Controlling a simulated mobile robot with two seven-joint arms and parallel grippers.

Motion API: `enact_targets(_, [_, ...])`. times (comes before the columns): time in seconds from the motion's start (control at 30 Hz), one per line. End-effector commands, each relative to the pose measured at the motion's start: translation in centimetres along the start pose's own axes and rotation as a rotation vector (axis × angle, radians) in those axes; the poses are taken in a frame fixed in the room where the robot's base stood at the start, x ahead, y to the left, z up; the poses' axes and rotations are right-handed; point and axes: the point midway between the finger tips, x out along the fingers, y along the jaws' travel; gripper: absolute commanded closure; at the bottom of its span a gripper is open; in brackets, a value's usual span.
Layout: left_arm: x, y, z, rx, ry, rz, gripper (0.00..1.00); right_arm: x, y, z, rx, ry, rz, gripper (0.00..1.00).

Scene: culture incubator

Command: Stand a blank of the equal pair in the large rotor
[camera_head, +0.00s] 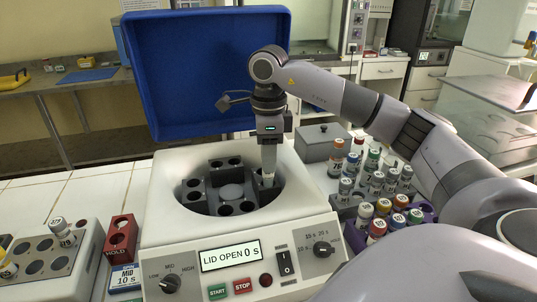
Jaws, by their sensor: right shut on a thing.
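The centrifuge (163,215) stands in the middle with its blue lid (195,75) raised and its display (230,256) reading LID OPEN 0 S. The rotor (231,192) inside the bowl has several round holes, most of them dark and empty. My right gripper (268,172) points down into the right side of the bowl, over the rotor's right holes. It is shut on a small tube (268,182), probably a blank, mostly hidden by the fingers. I cannot tell how deep the tube sits in a hole. My left gripper is not in view.
Several capped tubes (376,184) stand in racks right of the centrifuge, under my right arm. A grey lidded box (322,143) is behind them. At left are a grey rack (85,262) with some tubes, a red HOLD block (120,240) and a MID 10 s card (124,277).

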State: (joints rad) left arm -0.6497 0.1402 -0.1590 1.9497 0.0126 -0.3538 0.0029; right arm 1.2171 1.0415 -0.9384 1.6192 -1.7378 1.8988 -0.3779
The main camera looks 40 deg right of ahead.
Motion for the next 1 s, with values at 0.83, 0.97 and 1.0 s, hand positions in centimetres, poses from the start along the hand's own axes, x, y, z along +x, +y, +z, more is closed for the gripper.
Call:
enact_targets(0.83, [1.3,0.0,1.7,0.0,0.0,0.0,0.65,3.6,0.0,0.0,0.0,0.0,0.0,0.99])
enact_targets(0.97, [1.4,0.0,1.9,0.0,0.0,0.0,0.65,3.9,-0.1,0.0,0.0,0.0,-0.001,0.99])
enact_targets(1.0, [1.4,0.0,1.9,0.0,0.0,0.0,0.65,3.9,-0.1,0.0,0.0,-0.001,-0.001,0.99])
